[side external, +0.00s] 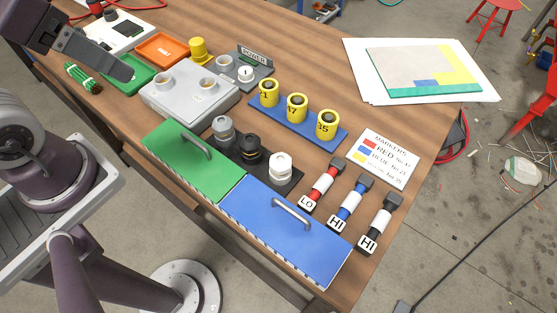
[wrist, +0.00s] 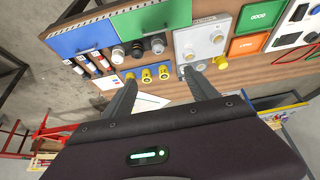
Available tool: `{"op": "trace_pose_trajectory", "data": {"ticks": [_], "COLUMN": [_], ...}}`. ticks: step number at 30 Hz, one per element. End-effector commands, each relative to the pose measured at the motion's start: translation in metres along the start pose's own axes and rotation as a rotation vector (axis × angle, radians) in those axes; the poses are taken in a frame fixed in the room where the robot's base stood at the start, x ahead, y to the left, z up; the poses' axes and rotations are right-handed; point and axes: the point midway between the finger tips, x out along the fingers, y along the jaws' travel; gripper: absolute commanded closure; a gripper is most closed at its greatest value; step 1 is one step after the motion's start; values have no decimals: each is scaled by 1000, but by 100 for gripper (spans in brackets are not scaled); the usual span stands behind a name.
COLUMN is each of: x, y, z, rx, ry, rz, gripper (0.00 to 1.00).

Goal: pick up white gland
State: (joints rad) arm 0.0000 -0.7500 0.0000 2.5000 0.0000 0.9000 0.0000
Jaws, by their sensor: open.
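The white gland (side external: 280,168) stands upright on a dark strip, at the right end of a row with a black gland (side external: 250,150) and a grey gland (side external: 223,130). In the wrist view the white gland (wrist: 117,53) is small, beyond and left of my fingers. My gripper (wrist: 160,80) is open with nothing between its fingers. In the side view it shows only partly, at the upper left, high and well away from the white gland. Nothing hides the gland.
Green (side external: 196,160) and blue (side external: 285,230) lids with handles lie in front of the glands. A blue strip with yellow numbered parts (side external: 297,108) stands behind. Red, blue and black markers (side external: 350,205) lie to the right. A grey box (side external: 188,95) is at left.

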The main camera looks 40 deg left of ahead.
Motion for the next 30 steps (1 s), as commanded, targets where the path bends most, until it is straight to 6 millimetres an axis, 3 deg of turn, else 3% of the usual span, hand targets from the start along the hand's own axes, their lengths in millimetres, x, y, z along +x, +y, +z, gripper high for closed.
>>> {"op": "trace_pose_trajectory", "data": {"ticks": [19,22,26,30], "x": [0,5,38,108], "y": [0,5,31,81], "z": [0,-12,-51,-82], "rx": [-2,-67,-337,-708], "ry": [-1,-31,-152,-298], "rz": [0,15,35,-26], "gripper": [32,32,32,32]}}
